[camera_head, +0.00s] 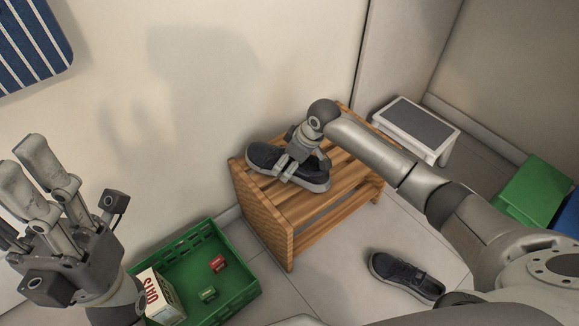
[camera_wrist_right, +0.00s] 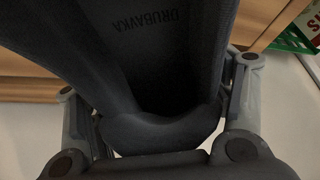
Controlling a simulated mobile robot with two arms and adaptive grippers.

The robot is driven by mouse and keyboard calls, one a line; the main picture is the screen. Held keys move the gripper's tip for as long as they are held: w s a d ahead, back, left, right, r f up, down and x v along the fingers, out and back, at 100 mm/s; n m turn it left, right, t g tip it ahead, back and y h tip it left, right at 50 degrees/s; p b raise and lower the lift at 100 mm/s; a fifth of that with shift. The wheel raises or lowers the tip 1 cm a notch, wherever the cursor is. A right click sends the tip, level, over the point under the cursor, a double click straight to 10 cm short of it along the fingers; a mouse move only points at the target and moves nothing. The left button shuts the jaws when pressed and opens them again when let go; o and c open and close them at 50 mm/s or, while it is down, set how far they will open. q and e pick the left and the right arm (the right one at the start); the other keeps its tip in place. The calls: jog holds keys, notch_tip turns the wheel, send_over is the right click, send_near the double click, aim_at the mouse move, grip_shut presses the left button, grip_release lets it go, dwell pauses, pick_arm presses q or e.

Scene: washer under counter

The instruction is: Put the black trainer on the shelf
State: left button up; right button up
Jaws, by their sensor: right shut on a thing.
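My right gripper (camera_head: 301,158) is shut on the trainer from above. In the right wrist view the fingers (camera_wrist_right: 160,110) lie on either side of the trainer's heel end (camera_wrist_right: 150,130), with lettering on the insole. A second dark trainer (camera_head: 405,275) lies on the floor right of the shelf. My left gripper (camera_head: 45,160) is raised at the left, open and empty.
A green crate (camera_head: 245,290) with a box (camera_head: 158,298) and small red and green items stands left of the shelf. A white step stool (camera_head: 443,157) stands behind right. A green box (camera_head: 530,193) is at the far right. The wall is close behind the shelf.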

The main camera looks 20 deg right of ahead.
jog(key=shift+f, duration=0.2)
jog(key=o, duration=1.2)
jog(key=shift+f, duration=0.1)
